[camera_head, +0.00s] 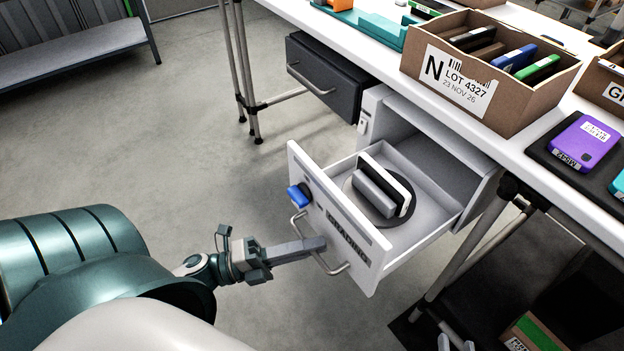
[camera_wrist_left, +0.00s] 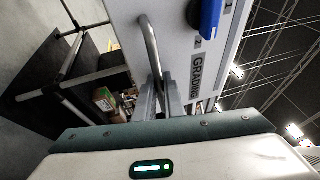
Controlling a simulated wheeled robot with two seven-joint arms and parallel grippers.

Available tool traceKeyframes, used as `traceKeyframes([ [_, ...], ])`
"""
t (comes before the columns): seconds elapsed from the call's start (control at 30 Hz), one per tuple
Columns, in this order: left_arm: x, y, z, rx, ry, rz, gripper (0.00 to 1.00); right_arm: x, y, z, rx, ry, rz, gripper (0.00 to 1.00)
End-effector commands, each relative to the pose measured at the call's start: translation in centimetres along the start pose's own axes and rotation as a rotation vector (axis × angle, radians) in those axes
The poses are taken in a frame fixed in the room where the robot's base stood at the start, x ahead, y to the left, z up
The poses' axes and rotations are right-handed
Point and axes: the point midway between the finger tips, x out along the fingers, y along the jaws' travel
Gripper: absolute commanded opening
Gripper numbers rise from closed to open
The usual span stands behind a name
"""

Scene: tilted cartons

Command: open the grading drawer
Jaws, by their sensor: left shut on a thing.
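The white grading drawer (camera_head: 352,257) stands pulled out from its cabinet under the table. Its front carries a "GRADING" label, a blue knob (camera_head: 299,196) and a bar handle (camera_head: 341,269). My left gripper (camera_head: 318,245) is shut on the handle. In the left wrist view the handle (camera_wrist_left: 151,45) runs between the fingers (camera_wrist_left: 163,103), and the label and blue knob (camera_wrist_left: 210,18) show beside it. Inside the drawer a dark round disc holds a grey block and a white-and-black upright piece (camera_head: 385,190). My right gripper is not in view.
A dark closed drawer (camera_head: 328,80) hangs left of the grading drawer. On the white table stand a carton marked N (camera_head: 460,81), a teal tray (camera_head: 376,30) and a purple device (camera_head: 584,141) on a dark mat. Table legs stand near the drawer's right side.

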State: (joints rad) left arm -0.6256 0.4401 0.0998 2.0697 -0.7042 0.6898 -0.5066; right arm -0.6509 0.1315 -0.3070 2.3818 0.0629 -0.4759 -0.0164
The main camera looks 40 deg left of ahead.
Motion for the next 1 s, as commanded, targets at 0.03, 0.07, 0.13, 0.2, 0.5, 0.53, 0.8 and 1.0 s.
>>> traceKeyframes([
  [0.03, 0.0, 0.0, 0.1, 0.000, -0.002, 0.001, 0.14, 0.0, 0.0, 0.0, 0.000, 0.001, 0.000, 0.31],
  [0.07, 0.0, 0.0, 0.1, 0.000, -0.002, 0.001, 0.17, 0.0, 0.0, 0.0, 0.000, 0.001, 0.000, 0.31],
  [0.13, 0.0, 0.0, 0.1, 0.000, -0.002, 0.001, 0.17, 0.0, 0.0, -0.1, 0.000, 0.002, 0.000, 0.31],
  [0.2, 0.0, 0.0, 0.1, 0.000, -0.001, 0.000, 0.17, 0.0, 0.0, -0.1, 0.000, 0.002, 0.001, 0.31],
  [0.5, 0.0, 0.0, 0.0, 0.000, -0.001, 0.000, 0.17, 0.0, 0.0, -0.1, 0.000, 0.003, 0.001, 0.31],
  [0.53, 0.0, 0.0, 0.0, 0.000, -0.001, 0.000, 0.17, 0.0, 0.0, -0.1, 0.000, 0.003, 0.001, 0.31],
  [0.8, -1.4, 0.1, 0.0, -0.001, -0.001, 0.003, 0.17, 0.0, 0.0, -0.3, 0.000, 0.014, 0.001, 0.31],
  [1.0, -4.2, 0.2, 0.0, -0.003, -0.003, 0.005, 0.17, 0.1, -0.1, -0.6, -0.002, 0.031, 0.000, 0.31],
])
